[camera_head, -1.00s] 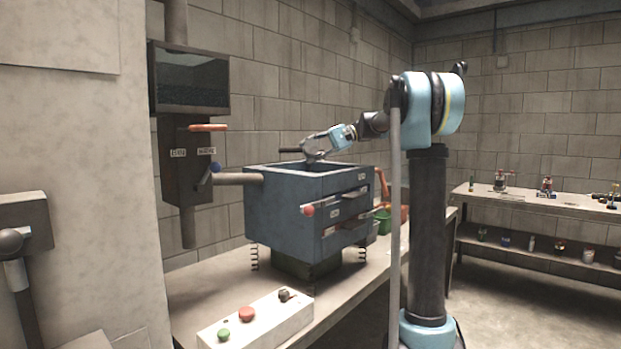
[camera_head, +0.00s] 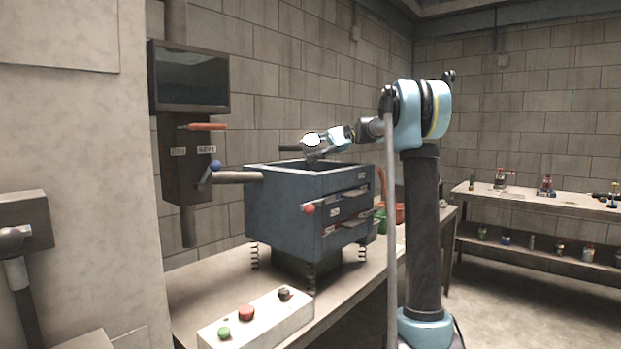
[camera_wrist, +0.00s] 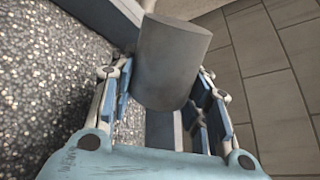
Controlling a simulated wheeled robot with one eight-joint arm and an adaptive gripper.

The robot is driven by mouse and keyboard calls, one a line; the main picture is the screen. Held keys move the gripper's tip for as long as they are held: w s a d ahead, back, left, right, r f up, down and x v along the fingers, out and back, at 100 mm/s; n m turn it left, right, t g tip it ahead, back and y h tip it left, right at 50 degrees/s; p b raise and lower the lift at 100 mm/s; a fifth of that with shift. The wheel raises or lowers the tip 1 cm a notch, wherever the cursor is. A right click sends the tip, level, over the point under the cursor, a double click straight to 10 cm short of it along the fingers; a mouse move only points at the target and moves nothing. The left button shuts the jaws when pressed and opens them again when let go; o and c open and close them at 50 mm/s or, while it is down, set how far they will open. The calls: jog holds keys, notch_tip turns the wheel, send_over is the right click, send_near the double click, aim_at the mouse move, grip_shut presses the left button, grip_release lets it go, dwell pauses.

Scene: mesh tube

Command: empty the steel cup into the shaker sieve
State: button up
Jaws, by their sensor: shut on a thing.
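The steel cup (camera_wrist: 172,65) is a plain grey cylinder in the wrist view, held between the fingers of my gripper (camera_wrist: 165,95). Its mouth and contents cannot be made out. The shaker sieve is the top of the blue-grey shaker box (camera_head: 282,212) in the head view. In the wrist view, grey granular material (camera_wrist: 45,75) lies to the left of the cup, beside a blue-grey rim (camera_wrist: 105,18). In the head view my gripper (camera_head: 312,155) is low over the open top of the box. The cup is hard to make out there.
The shaker stands on springs on a bench (camera_head: 205,290). A control box (camera_head: 257,318) with green, red and black knobs is in front. A green container (camera_head: 381,220) stands behind the shaker.

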jog(key=shift+s+r+n+t, duration=0.15)
jog(key=shift+s+n+t, duration=0.2)
jog(key=shift+n, duration=0.45)
jog(key=shift+n+t, duration=0.35)
jog(key=shift+n, duration=0.05)
